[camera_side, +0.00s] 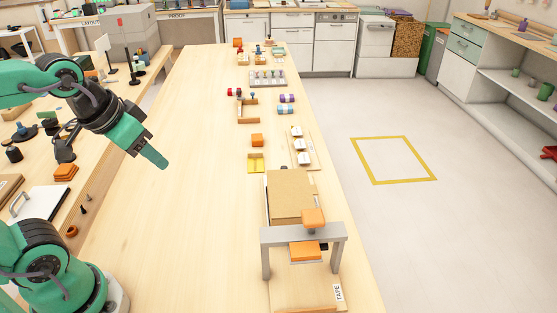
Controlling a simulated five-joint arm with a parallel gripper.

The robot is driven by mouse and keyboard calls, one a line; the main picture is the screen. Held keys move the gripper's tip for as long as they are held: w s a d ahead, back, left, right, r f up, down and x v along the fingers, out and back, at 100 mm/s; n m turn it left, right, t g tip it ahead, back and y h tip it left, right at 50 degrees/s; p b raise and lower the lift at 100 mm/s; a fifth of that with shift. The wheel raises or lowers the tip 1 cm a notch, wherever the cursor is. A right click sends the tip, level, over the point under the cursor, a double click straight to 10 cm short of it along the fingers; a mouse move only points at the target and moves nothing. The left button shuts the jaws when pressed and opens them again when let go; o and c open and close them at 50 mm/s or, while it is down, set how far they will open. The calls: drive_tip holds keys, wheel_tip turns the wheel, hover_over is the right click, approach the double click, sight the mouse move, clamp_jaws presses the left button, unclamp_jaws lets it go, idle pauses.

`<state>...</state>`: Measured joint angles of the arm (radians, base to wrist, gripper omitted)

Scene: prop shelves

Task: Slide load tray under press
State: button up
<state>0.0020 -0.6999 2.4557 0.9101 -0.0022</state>
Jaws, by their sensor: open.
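The press (276,238) is a grey arch with an orange knob on top and an orange plate under its crossbar, near the front right of the long wooden table. A small yellow tray (256,167) with a raised edge lies farther back; I cannot tell for certain that it is the load tray. My gripper (158,161) is open, with green fingers, and hangs over the left part of the table, well left of the tray and press. Nothing shows between its fingers.
A tan box (290,195) stands directly behind the press. A board with white pieces (300,145), a wooden tray (247,110) and coloured cylinders (286,98) line the table's right side farther back. The table's middle and left are clear.

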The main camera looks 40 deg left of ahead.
drive_tip(key=w+r+g, duration=0.1)
drive_tip(key=w+r, duration=0.2)
drive_tip(key=w, duration=0.6)
drive_tip(key=g, duration=0.4)
hover_over(284, 167)
drive_tip(key=f, duration=1.6)
drive_tip(key=shift+s, duration=0.25)
drive_tip(key=shift+w+d+f, duration=0.1)
drive_tip(key=shift+w+f, duration=0.1)
drive_tip(key=shift+f, duration=0.1)
drive_tip(key=shift+f, duration=0.1)
drive_tip(key=shift+f, duration=3.85)
drive_tip(key=shift+c, duration=0.4)
clamp_jaws()
